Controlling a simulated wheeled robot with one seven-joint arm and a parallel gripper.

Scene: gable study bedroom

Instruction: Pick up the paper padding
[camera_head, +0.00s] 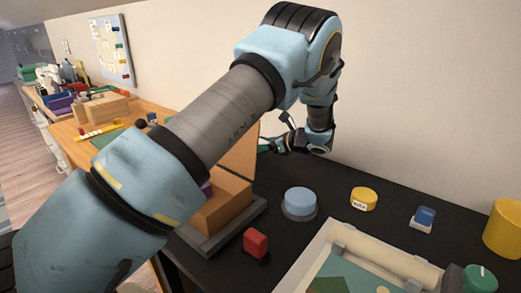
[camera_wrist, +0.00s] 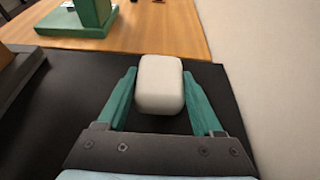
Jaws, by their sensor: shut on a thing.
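The paper padding (camera_wrist: 160,84) shows in the wrist view as a pale, rounded block. It sits between the two green fingers of my gripper (camera_wrist: 160,88), which are shut on it, one at each side. The black table top lies below it; I cannot tell whether the block touches it. In the head view my gripper (camera_head: 268,146) is at the far part of the black table, by the wall, partly hidden by my wrist.
On the black table (camera_head: 335,205) stand a blue round button (camera_head: 299,201), a yellow one (camera_head: 363,198), a small blue switch (camera_head: 425,216), a red block (camera_head: 255,242), a pale-framed tray (camera_head: 314,258) and a yellow cylinder (camera_head: 504,230). An orange box (camera_head: 222,208) stands left.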

